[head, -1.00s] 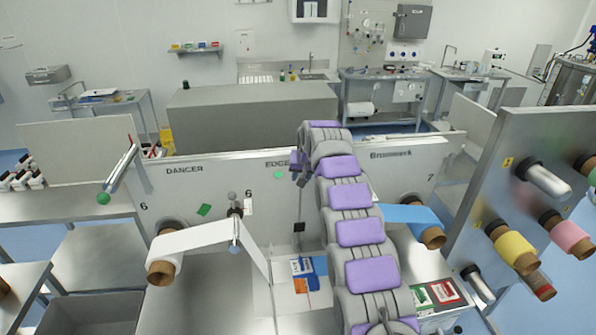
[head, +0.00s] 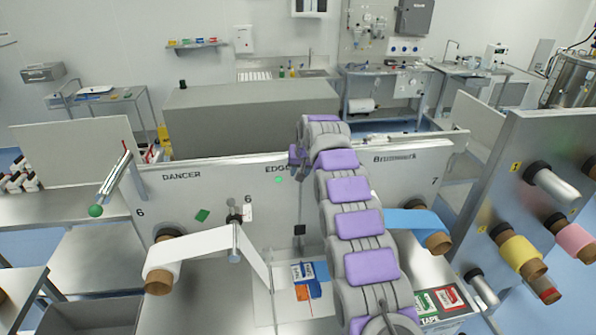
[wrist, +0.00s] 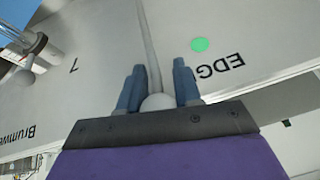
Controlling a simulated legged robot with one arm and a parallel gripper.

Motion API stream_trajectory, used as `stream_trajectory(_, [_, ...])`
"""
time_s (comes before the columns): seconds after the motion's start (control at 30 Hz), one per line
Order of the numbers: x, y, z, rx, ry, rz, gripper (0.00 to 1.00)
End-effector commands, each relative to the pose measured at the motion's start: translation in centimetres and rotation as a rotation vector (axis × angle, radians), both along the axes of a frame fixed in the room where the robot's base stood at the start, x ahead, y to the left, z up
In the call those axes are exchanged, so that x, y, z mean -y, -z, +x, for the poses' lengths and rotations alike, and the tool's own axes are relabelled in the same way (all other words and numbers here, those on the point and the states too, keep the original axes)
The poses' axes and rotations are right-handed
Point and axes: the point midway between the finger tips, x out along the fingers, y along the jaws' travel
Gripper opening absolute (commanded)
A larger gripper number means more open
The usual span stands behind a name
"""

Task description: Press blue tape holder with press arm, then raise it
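My gripper (head: 296,156) is at the far end of my arm, in front of the upright panel near the lettering EDGE. In the wrist view, the two blue-grey fingers of my gripper (wrist: 158,66) flank a pale ball knob (wrist: 158,103), apparently closed on it. A thin grey rod, which looks like the press arm (wrist: 149,45), runs from the knob along the panel. A blue piece with white lettering, likely the blue tape holder (head: 308,269), lies on the pale plate below, beside an orange piece. My arm hides part of this area.
A white web roll (head: 160,268) is at left and a blue web roll (head: 412,222) at right, partly behind my arm. A green and red tape box (head: 440,299) sits at lower right. The side panel (head: 515,170) carries yellow and pink rolls.

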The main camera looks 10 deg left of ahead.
Motion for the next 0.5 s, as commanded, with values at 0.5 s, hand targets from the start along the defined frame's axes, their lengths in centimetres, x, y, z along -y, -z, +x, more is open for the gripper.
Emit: stream_trajectory(0.5, [-0.53, -0.1, 0.12, 0.004, 0.0, -0.003, 0.55])
